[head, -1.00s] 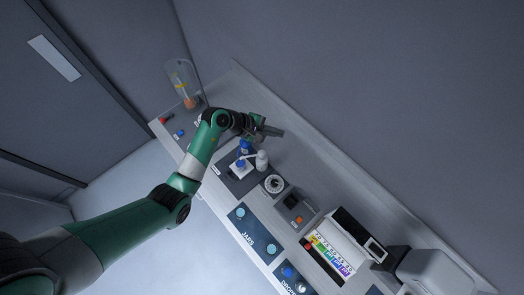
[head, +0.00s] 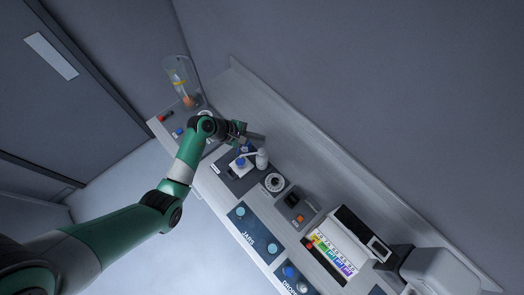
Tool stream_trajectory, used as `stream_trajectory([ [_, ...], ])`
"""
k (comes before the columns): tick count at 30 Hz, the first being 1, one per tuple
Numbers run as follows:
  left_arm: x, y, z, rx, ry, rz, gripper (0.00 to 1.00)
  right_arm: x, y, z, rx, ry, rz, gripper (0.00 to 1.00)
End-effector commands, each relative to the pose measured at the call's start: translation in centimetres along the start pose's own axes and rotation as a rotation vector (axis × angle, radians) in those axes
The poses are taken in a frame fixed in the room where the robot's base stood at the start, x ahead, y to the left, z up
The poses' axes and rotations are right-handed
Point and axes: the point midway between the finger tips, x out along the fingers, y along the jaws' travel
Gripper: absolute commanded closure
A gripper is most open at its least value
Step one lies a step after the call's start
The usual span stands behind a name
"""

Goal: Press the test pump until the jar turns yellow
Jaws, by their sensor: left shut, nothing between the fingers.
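My left arm reaches in from the left, and its gripper (head: 250,136) is shut and empty above the counter. It is just above and left of a small station with a white bottle (head: 262,158) and a white block with a blue top (head: 241,163) on a dark mat. I cannot tell which of these is the test pump. A tall clear vessel (head: 181,84) with a yellow band and something orange low inside stands at the far left end. Which container is the jar is not clear. My right gripper does not show.
A round black-and-white dial (head: 274,183) sits right of the station. A dark mat marked JARS (head: 248,238) lies below it. A colour chart (head: 332,256) and a pale grey machine (head: 440,270) stand farther right. A wall runs along the back edge.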

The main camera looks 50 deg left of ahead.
Motion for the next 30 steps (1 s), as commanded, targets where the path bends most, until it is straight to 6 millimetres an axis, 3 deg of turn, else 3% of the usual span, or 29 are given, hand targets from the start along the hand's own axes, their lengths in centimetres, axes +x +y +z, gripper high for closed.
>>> stream_trajectory([
  [6,2.9,-2.1,-2.1,0.0,0.0,0.0,1.0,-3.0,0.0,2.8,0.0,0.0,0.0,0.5],
  [12,4.4,-3.2,-3.2,0.0,0.0,0.0,1.0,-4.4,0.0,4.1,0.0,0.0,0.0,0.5],
  [30,4.7,-3.4,-3.4,0.0,0.0,0.0,1.0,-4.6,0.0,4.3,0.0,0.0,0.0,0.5],
])
